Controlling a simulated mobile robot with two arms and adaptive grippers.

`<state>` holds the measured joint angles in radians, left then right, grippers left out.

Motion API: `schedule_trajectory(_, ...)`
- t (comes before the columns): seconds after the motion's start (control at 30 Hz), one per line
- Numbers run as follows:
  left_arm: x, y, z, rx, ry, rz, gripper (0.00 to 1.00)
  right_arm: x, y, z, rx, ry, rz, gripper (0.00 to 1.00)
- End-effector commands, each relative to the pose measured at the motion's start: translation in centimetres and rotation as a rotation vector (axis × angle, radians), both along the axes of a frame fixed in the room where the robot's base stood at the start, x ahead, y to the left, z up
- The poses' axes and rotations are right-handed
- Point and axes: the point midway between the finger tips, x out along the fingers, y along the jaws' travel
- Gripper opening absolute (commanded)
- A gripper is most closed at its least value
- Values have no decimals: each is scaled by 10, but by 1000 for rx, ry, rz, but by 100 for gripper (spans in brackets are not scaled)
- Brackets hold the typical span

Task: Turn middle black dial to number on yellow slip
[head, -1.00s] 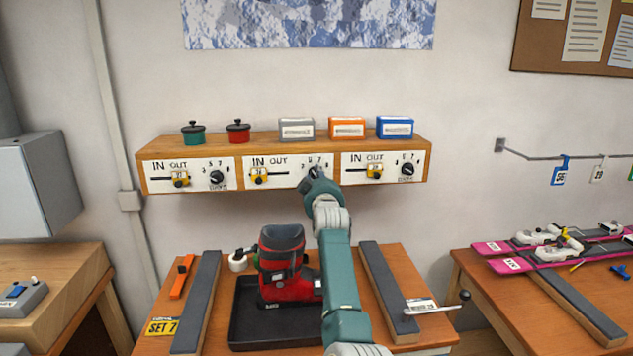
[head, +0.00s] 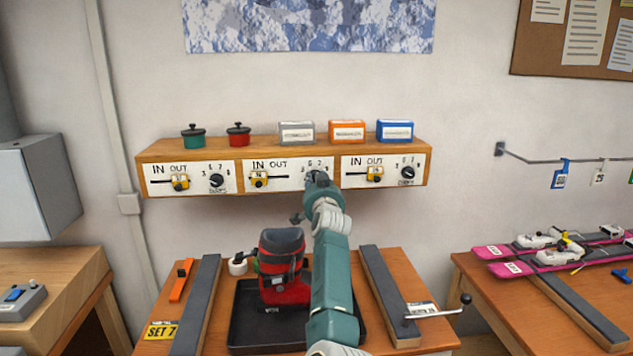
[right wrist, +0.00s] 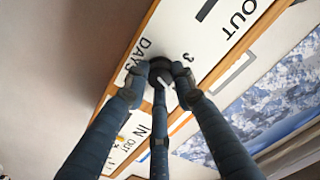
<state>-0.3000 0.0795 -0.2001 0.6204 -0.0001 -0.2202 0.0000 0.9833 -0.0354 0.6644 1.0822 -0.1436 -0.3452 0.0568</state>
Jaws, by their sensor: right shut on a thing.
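The middle black dial (right wrist: 160,70) sits on the middle white panel (head: 290,180) of the wooden wall shelf. My right gripper (head: 314,181) reaches up to it and covers most of it in the head view. In the right wrist view my right gripper (right wrist: 157,73) has its fingers closed around the dial. A printed 3 shows beside the dial there; where its pointer stands I cannot tell. The yellow slip (head: 161,330) lies at the bench's front left and reads SET 7. My left gripper is out of view.
Similar black dials sit on the left panel (head: 216,181) and right panel (head: 407,172). A yellow slider (head: 259,179) is left of the middle dial. Pots and boxes stand on the shelf. A red boot (head: 284,290) stands on a black tray (head: 240,335) below my arm.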

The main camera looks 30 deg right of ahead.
Motion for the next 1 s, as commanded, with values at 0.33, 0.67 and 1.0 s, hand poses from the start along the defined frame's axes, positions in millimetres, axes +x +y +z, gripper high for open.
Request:
schedule_trajectory(0.33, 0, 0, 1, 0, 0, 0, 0, 0, 0, 0, 80, -39, -1, 0)
schedule_trajectory(0.67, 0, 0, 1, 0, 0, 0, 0, 0, 0, 0, 86, -41, -1, 0)
schedule_trajectory(1.0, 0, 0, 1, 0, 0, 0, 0, 0, 0, 0, 85, -41, -1, 44)
